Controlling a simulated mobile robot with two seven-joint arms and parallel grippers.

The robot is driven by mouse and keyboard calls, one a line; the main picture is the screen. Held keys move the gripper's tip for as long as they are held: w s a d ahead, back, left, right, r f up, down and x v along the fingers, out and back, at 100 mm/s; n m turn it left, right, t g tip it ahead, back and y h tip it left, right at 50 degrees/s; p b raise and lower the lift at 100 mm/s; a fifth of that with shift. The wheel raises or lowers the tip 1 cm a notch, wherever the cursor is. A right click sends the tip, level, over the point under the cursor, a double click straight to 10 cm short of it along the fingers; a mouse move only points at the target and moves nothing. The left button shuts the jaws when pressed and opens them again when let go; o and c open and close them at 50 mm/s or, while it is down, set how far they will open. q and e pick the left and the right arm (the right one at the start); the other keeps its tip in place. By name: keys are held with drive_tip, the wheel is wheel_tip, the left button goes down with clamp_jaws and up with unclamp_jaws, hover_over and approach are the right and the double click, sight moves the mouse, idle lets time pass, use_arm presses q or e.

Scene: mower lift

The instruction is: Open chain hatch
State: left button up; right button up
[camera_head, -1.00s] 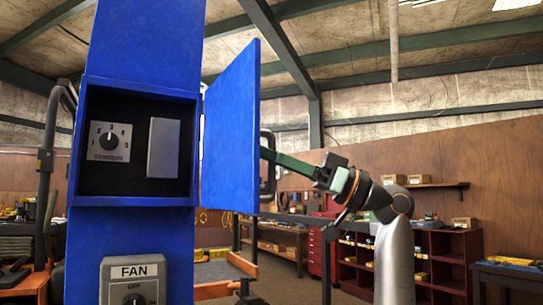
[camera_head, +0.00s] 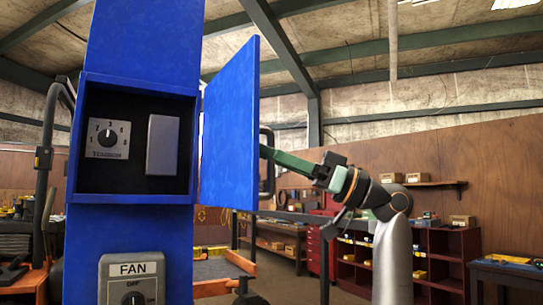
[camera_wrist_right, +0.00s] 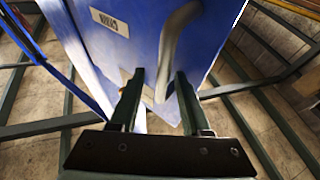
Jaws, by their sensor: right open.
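The blue hatch door (camera_head: 229,135) stands swung out to the right of the open box (camera_head: 135,200) on the blue column. A dark handle (camera_head: 268,187) is on the door's far side, partly hidden by its edge. My right gripper (camera_head: 266,153) reaches the handle from the right, and its fingertips are partly hidden. In the right wrist view the two fingers (camera_wrist_right: 160,75) are open, with the lower end of the grey handle (camera_wrist_right: 182,40) appearing between them. Whether they touch it I cannot tell. The open box shows a tension dial (camera_head: 108,138) and a grey block (camera_head: 162,145). My left gripper is not in view.
A fan switch box (camera_head: 132,280) is on the column below the opening. An orange-framed cart (camera_head: 225,270) stands behind the door. Dark red shelves (camera_head: 440,262) and a wooden wall are at the back right.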

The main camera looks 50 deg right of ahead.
drive_tip(key=b+v, duration=0.4)
drive_tip(key=v, duration=0.8)
drive_tip(key=shift+s+f, duration=0.15)
drive_tip(key=shift+s, duration=0.05)
